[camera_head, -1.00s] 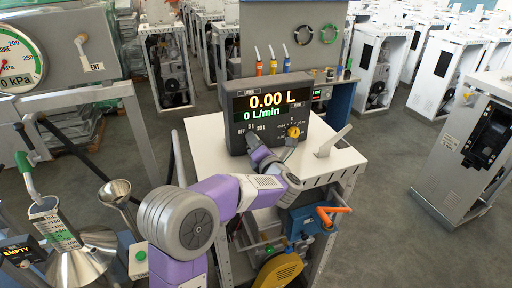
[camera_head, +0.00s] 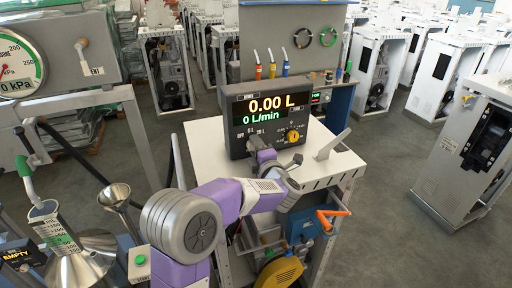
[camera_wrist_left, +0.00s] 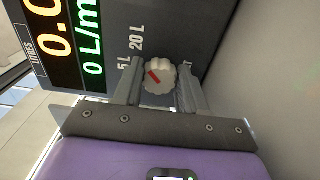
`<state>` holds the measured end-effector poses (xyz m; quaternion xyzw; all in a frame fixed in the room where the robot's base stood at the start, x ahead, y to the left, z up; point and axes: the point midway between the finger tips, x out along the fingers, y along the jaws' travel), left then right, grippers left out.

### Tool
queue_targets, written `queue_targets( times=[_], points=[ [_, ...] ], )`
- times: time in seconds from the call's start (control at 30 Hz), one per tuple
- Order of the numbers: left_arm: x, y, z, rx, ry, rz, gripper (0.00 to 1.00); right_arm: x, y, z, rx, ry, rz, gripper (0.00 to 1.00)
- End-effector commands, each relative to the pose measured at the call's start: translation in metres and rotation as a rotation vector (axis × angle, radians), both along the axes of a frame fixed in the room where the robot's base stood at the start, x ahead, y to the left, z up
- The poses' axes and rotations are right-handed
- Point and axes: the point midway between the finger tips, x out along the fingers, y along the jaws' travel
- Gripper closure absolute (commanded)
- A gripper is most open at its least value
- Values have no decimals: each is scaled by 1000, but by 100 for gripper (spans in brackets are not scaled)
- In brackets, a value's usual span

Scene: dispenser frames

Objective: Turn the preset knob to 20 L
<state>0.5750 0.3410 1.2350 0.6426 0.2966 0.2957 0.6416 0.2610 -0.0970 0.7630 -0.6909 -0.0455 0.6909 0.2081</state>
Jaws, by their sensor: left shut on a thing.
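The preset knob (camera_wrist_left: 159,77) is a small whitish knob with a red mark, on the dark front of the meter box (camera_head: 236,118). In the left wrist view it sits between the fingers of my left gripper (camera_wrist_left: 159,88), which is shut on it. Its red mark slants to the upper left, toward the side with the printed 5 L and 20 L labels (camera_wrist_left: 137,41). I cannot tell exactly which label it meets. In the head view my left gripper (camera_head: 262,150) hides the knob. The display (camera_head: 268,109) reads 0.00 L and 0 L/min. My right gripper is not in view.
A yellow knob (camera_head: 293,136) is on the same panel, right of my left gripper. The box stands on a white cart top (camera_head: 205,150) with a grey lever (camera_head: 333,145) at right. An orange handle (camera_head: 332,216) sits below. A funnel (camera_head: 115,196) stands at left.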

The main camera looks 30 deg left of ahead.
Motion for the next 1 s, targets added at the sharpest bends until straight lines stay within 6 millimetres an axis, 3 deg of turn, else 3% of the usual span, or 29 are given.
queue_targets(
  times=[0.47, 0.5, 0.63, 1.0],
  points=[
    [0, 0, 0, 12, 12, 1, 89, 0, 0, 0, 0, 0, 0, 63],
    [0, 0, 0, 12, 12, 1, 56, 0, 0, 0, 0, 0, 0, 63],
    [0, 0, 0, 11, 12, 1, 36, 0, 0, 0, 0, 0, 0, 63],
    [-3, -4, 0, 8, 10, -2, 33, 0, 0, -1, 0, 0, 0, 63]
  ],
)
